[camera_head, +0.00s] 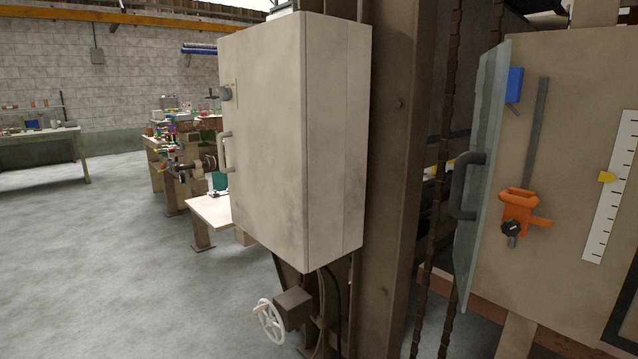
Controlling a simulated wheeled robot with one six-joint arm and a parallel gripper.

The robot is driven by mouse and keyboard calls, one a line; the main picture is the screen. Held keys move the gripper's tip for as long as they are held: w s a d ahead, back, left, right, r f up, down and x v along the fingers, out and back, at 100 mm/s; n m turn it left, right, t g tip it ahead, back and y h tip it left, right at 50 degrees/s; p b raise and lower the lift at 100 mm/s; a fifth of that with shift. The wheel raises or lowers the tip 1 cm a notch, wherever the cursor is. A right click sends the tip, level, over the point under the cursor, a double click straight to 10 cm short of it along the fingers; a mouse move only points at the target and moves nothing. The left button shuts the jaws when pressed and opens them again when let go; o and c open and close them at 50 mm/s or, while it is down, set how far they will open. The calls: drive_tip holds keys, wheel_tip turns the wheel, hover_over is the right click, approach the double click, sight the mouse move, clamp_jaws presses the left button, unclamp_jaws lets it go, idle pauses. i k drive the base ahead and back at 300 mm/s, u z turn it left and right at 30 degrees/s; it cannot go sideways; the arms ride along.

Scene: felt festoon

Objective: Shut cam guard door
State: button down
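A narrow grey-green panel (486,140), which looks like the cam guard door, stands at the right. It is seen nearly edge-on and juts out at an angle from the beige machine face (570,90), so it appears open. A dark, bowed handle (463,185) sits on its left side. What lies behind the panel is mostly hidden. My gripper is not in view.
A large beige cabinet (265,130) and a brown steel column (395,150) stand left of the panel. A white handwheel (269,322) juts out below the cabinet. An orange clamp (517,210) and white scale (612,190) are on the machine face. Open floor (110,270) lies left.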

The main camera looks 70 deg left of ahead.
sight(472, 177)
drive_tip(key=u, duration=0.45)
drive_tip(key=k, duration=0.6)
drive_tip(key=u, duration=0.85)
drive_tip(key=i, duration=0.6)
drive_tip(key=u, duration=0.4)
